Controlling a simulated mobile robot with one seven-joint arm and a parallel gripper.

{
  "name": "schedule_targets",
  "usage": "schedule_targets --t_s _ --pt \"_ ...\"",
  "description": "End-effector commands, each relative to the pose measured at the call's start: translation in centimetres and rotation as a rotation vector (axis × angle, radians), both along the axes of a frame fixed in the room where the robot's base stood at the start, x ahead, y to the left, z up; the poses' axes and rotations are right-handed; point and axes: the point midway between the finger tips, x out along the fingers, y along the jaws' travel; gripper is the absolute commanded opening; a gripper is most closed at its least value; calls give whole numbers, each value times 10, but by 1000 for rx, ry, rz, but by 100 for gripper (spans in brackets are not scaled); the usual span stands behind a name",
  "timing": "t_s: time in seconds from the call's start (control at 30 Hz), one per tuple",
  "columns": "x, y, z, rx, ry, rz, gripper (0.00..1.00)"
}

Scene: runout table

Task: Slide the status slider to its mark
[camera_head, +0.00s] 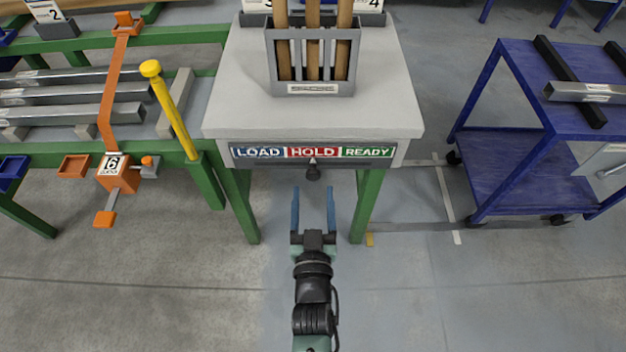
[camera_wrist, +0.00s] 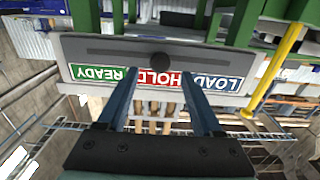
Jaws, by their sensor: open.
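The status slider is a dark knob (camera_head: 313,173) with a small light pointer above it, on the front edge of the grey table (camera_head: 240,90). The pointer is under the red HOLD field (camera_head: 312,152), between the blue LOAD field (camera_head: 258,152) and the green READY field (camera_head: 367,152). The knob also shows in the wrist view (camera_wrist: 160,61), where the labels appear upside down. My gripper (camera_head: 313,200) is open, with its two blue fingers apart and pointing at the knob. In the wrist view the knob lies between and beyond the fingertips. The fingers appear empty.
A grey holder (camera_head: 313,88) with wooden sticks stands on the table. Green legs (camera_head: 367,205) stand either side of my gripper. A rack with metal bars (camera_head: 70,115) and a yellow post (camera_head: 170,110) is at left. A blue cart (camera_head: 500,165) stands at right. The front floor is clear.

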Motion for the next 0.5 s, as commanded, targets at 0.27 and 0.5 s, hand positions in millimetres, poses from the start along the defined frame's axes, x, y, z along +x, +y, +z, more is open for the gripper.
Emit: schedule_targets --t_s 0.27,0.5 --pt "38 -1 -2 0 -2 -1 68" --pt "45 0 0 0 1 -1 68"
